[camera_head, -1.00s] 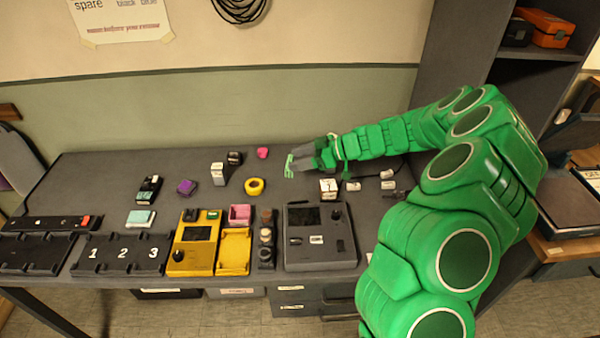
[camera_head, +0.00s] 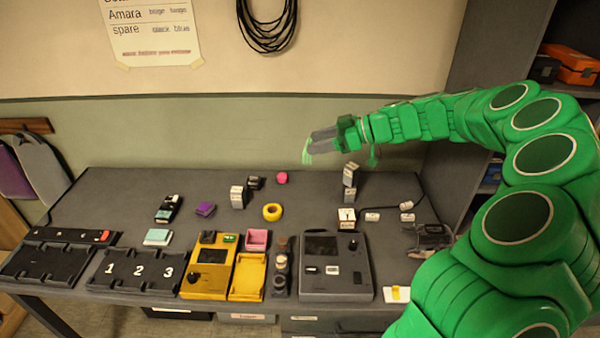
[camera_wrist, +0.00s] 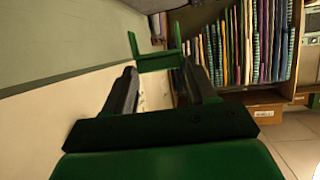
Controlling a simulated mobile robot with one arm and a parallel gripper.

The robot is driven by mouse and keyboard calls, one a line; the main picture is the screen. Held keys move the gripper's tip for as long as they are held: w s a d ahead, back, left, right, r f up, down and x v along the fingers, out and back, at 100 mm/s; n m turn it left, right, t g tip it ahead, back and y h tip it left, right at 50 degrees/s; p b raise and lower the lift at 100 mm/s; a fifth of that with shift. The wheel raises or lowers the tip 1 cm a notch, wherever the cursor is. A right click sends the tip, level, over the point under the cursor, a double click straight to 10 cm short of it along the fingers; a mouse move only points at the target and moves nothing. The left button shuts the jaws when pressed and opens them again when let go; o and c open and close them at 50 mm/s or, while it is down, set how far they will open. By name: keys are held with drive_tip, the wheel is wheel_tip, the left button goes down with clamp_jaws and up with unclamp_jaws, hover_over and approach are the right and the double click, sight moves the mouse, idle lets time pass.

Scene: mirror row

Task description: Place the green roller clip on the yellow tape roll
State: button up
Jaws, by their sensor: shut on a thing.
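The green roller clip (camera_head: 307,152) is held at the fingertips of my gripper (camera_head: 319,141), above the back part of the bench. In the wrist view the clip (camera_wrist: 158,62) is a green U-shaped piece across the tips of my gripper (camera_wrist: 159,74), its two prongs pointing away. The yellow tape roll (camera_head: 272,212) lies flat on the bench, lower in the picture and left of the gripper. The clip and the roll are well apart.
A pink item (camera_head: 281,177), a white-and-black block (camera_head: 238,197) and a purple block (camera_head: 205,209) lie around the roll. A stack of grey-white blocks (camera_head: 350,176) stands to its right. Yellow (camera_head: 208,265) and grey (camera_head: 334,267) devices line the front.

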drive_tip(key=s+a+f+n+g, duration=0.2)
drive_tip(key=s+a+f, duration=0.55)
drive_tip(key=f, duration=0.35)
hover_over(273, 212)
drive_tip(key=w+d, duration=0.1)
drive_tip(key=d, duration=0.2)
drive_tip(key=shift+w+a+f, duration=0.1)
drive_tip(key=shift+f, duration=2.4)
drive_tip(key=shift+w+a+f, duration=0.1)
drive_tip(key=shift+f, duration=3.8)
drive_tip(key=shift+f, duration=0.15)
drive_tip(key=o, duration=1)
